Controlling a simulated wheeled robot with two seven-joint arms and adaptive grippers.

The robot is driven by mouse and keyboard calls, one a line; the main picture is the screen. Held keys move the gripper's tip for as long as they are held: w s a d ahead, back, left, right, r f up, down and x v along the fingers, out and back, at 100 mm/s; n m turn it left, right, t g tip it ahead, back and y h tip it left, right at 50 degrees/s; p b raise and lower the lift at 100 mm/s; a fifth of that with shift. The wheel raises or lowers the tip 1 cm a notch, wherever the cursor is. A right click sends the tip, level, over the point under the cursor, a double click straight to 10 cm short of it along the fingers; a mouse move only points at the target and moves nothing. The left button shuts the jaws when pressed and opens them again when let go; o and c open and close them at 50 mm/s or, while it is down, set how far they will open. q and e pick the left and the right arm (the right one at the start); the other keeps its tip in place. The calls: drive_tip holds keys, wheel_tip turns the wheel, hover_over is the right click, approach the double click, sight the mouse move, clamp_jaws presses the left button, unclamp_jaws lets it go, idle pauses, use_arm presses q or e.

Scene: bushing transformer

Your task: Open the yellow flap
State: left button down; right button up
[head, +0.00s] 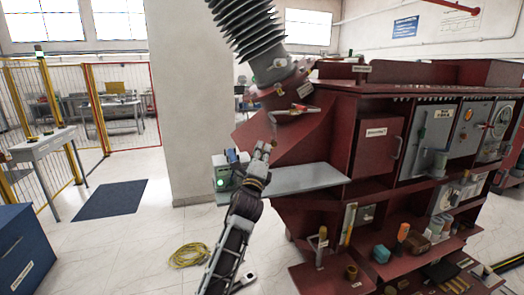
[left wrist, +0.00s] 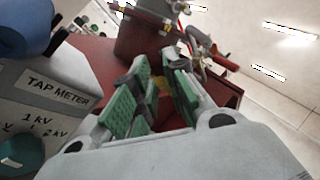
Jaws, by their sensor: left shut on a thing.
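The yellow flap (left wrist: 161,84) shows only as a small yellow patch between my left fingertips in the left wrist view. The fingers and their green pads hide most of it. My left gripper (head: 263,148) reaches up to the sloping red side of the transformer (head: 308,137), below the ribbed grey bushing (head: 248,30). In the left wrist view, the left gripper (left wrist: 157,72) is shut on the yellow flap. I cannot make out the flap in the head view, nor how far it is turned. My right gripper is not in view.
A grey shelf (head: 305,180) juts out beside my left arm, with a tap meter (left wrist: 58,92) close by the gripper. Red pipes and fittings (left wrist: 205,50) lie just beyond the fingertips. A yellow hose coil (head: 188,255) lies on the floor. The floor at left is mostly clear.

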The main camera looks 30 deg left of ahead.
use_arm(q)
drive_tip(key=shift+a+r+m+t+h+p, duration=0.15)
drive_tip(key=shift+m+t+h+p, duration=0.2)
drive_tip(key=shift+h+p, duration=0.3)
drive_tip(key=shift+a+r+m+t+h+p, duration=0.1)
drive_tip(key=shift+a+m+h+p, duration=0.1)
drive_tip(key=shift+m+h+p, duration=0.4)
drive_tip(key=shift+a+r+m+t+h+p, duration=0.15)
drive_tip(key=shift+m+t+h+p, duration=0.15)
drive_tip(key=shift+h, duration=0.55)
drive_tip(key=shift+f, duration=0.1)
drive_tip(key=c, duration=1.6)
unclamp_jaws()
drive_tip(key=shift+s, duration=0.1)
drive_tip(key=shift+o, duration=0.2)
drive_tip(key=shift+f, duration=0.25)
drive_tip(key=v, duration=1.1)
drive_tip(key=shift+s+r, duration=0.15)
drive_tip(key=shift+s, duration=0.3)
